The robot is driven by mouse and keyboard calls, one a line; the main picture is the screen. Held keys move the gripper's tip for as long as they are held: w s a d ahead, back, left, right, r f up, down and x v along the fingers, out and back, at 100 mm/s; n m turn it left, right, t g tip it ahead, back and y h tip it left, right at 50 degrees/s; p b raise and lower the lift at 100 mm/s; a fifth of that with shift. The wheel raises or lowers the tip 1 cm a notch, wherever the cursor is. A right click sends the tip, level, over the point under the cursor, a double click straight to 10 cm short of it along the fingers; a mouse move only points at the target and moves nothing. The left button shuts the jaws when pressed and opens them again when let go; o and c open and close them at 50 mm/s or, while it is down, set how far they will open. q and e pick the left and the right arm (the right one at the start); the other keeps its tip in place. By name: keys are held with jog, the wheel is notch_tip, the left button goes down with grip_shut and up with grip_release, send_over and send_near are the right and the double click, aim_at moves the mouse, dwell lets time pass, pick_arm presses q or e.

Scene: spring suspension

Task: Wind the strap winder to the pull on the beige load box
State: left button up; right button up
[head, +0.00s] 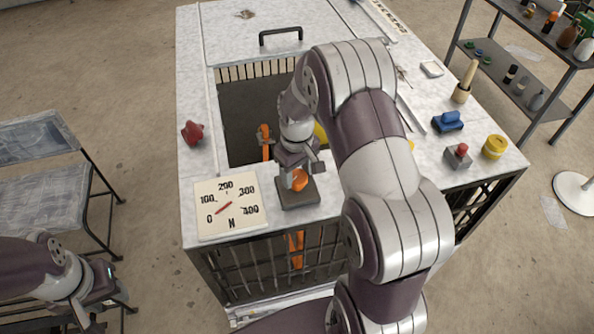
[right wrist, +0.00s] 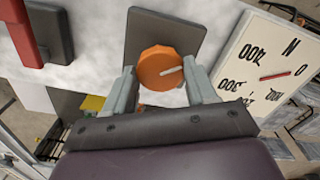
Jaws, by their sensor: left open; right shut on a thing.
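The strap winder is an orange knob (head: 299,181) with a pale mark, on a dark base plate (head: 298,196) at the table's front edge. My right gripper (right wrist: 165,84) is shut on the knob, its fingers on either side of it. An orange strap (head: 296,250) hangs below the edge, and an orange part (head: 265,142) shows in the table opening. The square beige dial (head: 237,222), marked 0 to 400 N, has its red needle pointing near 0. I cannot make out a separate beige load box. My left gripper (head: 105,291) is open and empty, off the table at lower left.
A red knob (head: 192,132) stands left of the opening. A red-topped grey block (head: 458,156), a blue object (head: 447,122) and a yellow cylinder (head: 494,147) stand on the right. A black handle (head: 281,36) is behind. My right arm hides much of the table's middle.

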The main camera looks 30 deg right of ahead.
jog(key=m+b, duration=0.1)
jog(key=m, duration=0.3)
jog(key=shift+m+b, duration=0.5)
jog(key=shift+m, duration=1.9)
jog(key=o, duration=1)
jog(key=shift+o, duration=0.2)
jog(key=shift+r, duration=0.1)
